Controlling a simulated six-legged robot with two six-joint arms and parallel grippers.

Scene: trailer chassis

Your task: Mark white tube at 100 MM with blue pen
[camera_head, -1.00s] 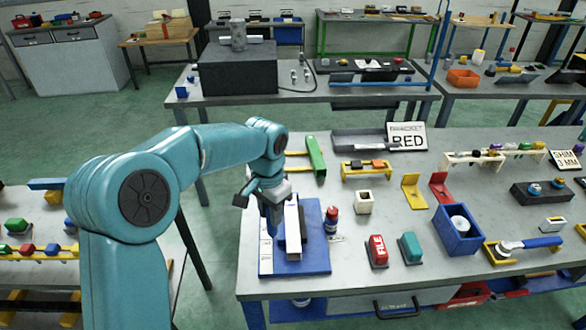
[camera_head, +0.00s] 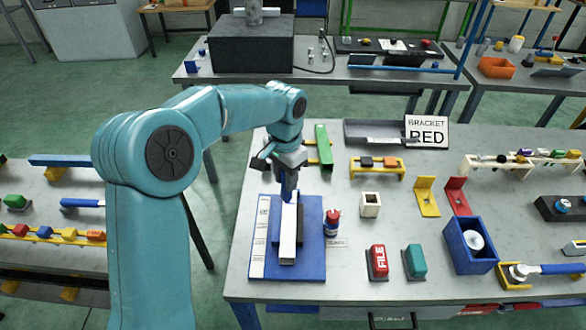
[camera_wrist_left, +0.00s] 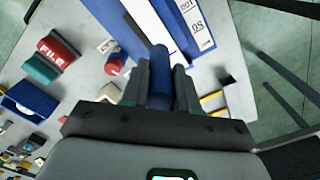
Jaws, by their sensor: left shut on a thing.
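The white tube (camera_head: 288,240) lies lengthwise on a blue board (camera_head: 312,268) on the bench. A white scale strip (camera_head: 259,240) runs along the board's left side; its figures 100 and 50 show in the left wrist view (camera_wrist_left: 192,22). My left gripper (camera_head: 289,168) is shut on the blue pen (camera_head: 289,187), which points down at the tube's far end. The pen also shows between the fingers in the left wrist view (camera_wrist_left: 159,75). I cannot tell whether its tip touches the tube. My right gripper is not in view.
A red bottle (camera_head: 332,222) stands just right of the board. A red FILE block (camera_head: 377,263), a teal block (camera_head: 415,262) and a white square part (camera_head: 370,204) sit further right. A green channel piece (camera_head: 323,146) lies behind the gripper.

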